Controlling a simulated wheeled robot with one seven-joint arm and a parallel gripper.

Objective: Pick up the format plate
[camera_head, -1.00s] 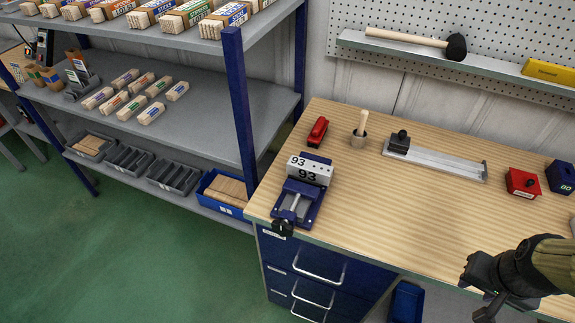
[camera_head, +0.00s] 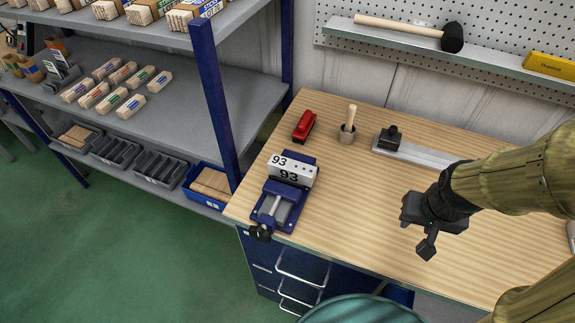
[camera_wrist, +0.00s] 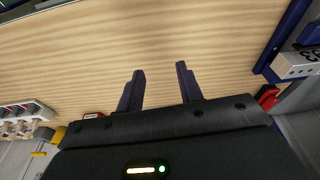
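The format plate (camera_head: 292,168) is a light grey block marked 93. It sits upright in the blue vise (camera_head: 268,212) at the left front of the workbench. The plate also shows at the right edge of the wrist view (camera_wrist: 298,66), partly cut off. My gripper (camera_head: 419,232) is over the bench, well to the right of the plate and apart from it. In the wrist view its two dark fingers (camera_wrist: 160,73) are spread, with only bare wood between them.
A metal bar with a black block (camera_head: 389,139) lies at the back. A shelf rack (camera_head: 212,95) stands left. The bench between gripper and vise is clear.

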